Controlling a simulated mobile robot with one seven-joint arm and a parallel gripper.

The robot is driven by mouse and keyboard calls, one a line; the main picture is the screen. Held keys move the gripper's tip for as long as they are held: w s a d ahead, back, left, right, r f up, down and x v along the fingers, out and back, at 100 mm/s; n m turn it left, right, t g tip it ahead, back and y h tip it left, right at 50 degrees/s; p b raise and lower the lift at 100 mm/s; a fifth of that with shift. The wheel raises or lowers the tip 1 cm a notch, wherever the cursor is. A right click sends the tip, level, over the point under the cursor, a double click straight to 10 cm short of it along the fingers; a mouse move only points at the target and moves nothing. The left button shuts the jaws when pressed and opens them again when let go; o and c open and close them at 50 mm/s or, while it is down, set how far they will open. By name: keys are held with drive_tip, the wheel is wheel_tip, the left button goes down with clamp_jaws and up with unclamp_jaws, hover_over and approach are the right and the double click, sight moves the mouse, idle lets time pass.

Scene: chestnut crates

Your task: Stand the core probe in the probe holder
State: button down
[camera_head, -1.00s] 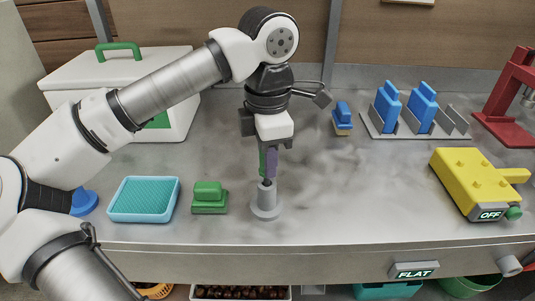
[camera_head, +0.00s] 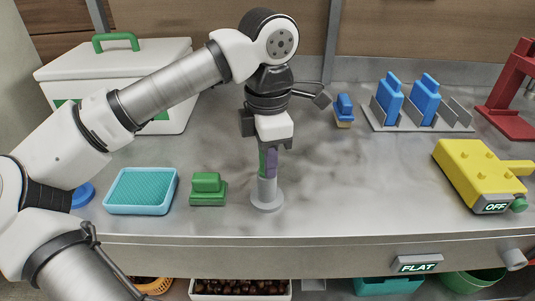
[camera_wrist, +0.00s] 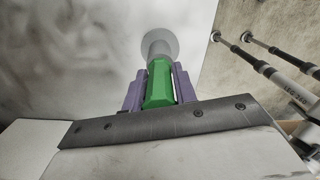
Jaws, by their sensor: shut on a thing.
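The core probe shows as a green handle (camera_head: 262,160) between the purple fingers of my gripper (camera_head: 267,163); it also shows in the wrist view (camera_wrist: 160,84). My gripper (camera_wrist: 158,88) is shut on the handle, one finger on each side. The probe holder (camera_head: 267,193) is a grey upright tube on a round base on the bench. The probe stands upright in line with the tube, its lower end hidden inside. In the wrist view the holder (camera_wrist: 159,44) lies straight beyond the handle, which meets its tube.
Near the holder stand a green block (camera_head: 208,190) and a teal tray (camera_head: 141,192). Behind are a blue brush-like thing (camera_head: 344,109) and a grey rack (camera_head: 440,125) with blue pieces. A yellow device (camera_head: 475,172) reading OFF is at right. Bench right of the holder is clear.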

drive_tip(key=shift+f, duration=0.2)
drive_tip(key=c, duration=1)
unclamp_jaws()
drive_tip(key=shift+r, duration=0.1)
drive_tip(key=shift+c, duration=0.2)
wheel_tip(320, 180, up, 14)
drive_tip(key=shift+f+p, duration=0.1)
drive_tip(key=shift+p, duration=0.3)
